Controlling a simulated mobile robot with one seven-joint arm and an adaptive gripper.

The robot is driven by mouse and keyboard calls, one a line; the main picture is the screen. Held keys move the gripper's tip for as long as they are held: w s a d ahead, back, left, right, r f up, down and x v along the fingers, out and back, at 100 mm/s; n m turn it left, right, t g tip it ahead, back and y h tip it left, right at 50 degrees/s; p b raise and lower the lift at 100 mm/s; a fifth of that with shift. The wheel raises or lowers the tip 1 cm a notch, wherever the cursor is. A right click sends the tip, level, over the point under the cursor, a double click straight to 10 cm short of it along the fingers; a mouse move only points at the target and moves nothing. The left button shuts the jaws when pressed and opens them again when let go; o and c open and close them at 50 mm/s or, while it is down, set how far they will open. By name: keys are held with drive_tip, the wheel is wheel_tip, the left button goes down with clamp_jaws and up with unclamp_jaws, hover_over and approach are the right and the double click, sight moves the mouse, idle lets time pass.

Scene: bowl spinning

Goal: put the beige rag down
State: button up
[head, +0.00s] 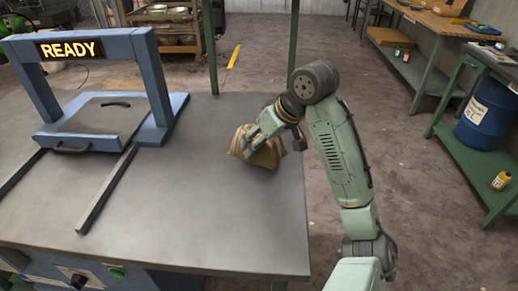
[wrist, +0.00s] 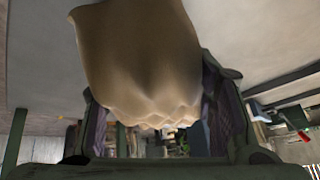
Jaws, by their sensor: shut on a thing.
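The beige rag (head: 264,154) is bunched up in my gripper (head: 252,140) at the right part of the grey table top (head: 215,205). In the head view the rag hangs below the fingers close to the table's surface; I cannot tell whether it touches it. In the wrist view the rag (wrist: 140,60) fills the upper middle, between the two fingers of my gripper (wrist: 160,115). The fingers are shut on it, and the rag hides part of the fingertips.
A blue frame with a READY sign (head: 70,49) stands at the table's left, with a flat hatch and handle (head: 100,115) and a dark rail (head: 107,190) before it. The middle of the table is clear. A green post (head: 210,50) rises behind the far edge.

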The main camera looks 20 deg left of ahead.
sight(259, 151)
drive_tip(key=shift+w+f, duration=0.1)
drive_tip(key=shift+w, duration=0.1)
drive_tip(key=shift+f+p, duration=0.3)
drive_tip(key=shift+f, duration=1.4)
drive_tip(key=shift+f, duration=0.25)
drive_tip(key=o, duration=1.1)
drive_tip(key=shift+r, duration=0.1)
drive_tip(key=shift+r, duration=0.25)
drive_tip(key=b+v, duration=0.1)
drive_tip(key=v, duration=1)
drive_tip(key=shift+d+r, duration=0.2)
drive_tip(key=shift+r, duration=0.15)
drive_tip(key=shift+s, duration=0.15)
